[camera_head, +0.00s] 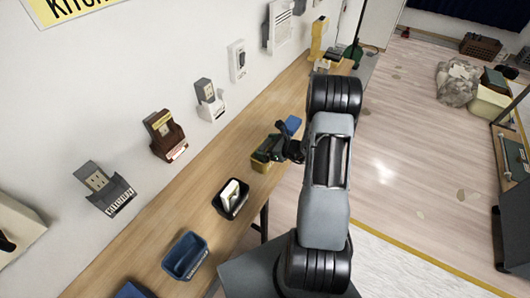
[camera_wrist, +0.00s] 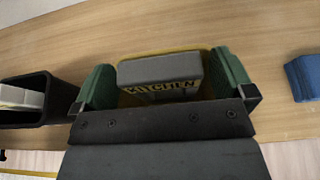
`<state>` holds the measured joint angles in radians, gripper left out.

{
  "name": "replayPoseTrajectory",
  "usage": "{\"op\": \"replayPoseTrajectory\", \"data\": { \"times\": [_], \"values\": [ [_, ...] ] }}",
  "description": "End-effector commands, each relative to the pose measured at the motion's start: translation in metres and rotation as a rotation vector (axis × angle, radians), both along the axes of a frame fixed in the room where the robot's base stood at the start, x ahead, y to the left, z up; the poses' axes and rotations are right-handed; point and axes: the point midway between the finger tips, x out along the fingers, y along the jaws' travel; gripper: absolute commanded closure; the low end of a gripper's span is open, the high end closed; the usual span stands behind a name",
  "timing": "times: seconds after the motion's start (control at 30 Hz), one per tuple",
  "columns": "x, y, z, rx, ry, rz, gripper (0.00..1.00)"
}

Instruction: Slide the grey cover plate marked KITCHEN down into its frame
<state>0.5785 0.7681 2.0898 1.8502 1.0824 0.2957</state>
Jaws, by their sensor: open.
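In the head view my gripper (camera_head: 270,146) is over the yellow bin (camera_head: 260,164) on the bench; the plate cannot be made out there. The dark grey frame marked KITCHEN (camera_head: 113,197) is on the wall at the left, with a grey switch plate behind it.
A black bin (camera_head: 231,198) with a white piece stands beside the yellow bin on the wooden bench (camera_head: 150,239). A blue bin (camera_head: 186,256) stands nearer, and a blue item (camera_head: 292,124) lies beyond. A brown frame (camera_head: 166,136) and a grey-white one (camera_head: 209,101) are on the wall.

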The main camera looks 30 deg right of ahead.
Motion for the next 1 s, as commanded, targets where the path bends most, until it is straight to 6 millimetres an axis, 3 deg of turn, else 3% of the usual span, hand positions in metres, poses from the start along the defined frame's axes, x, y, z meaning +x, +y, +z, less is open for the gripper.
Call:
{"op": "replayPoseTrajectory", "data": {
  "times": [0.37, 0.83, 1.0],
  "values": [
    [0.0069, 0.0045, -0.0039, 0.000, 0.000, -0.001, 0.00],
    [0.0067, 0.0043, -0.0037, 0.000, 0.000, -0.001, 0.44],
    [0.0068, 0.0043, -0.0036, 0.000, 0.000, -0.001, 0.46]
  ]
}}
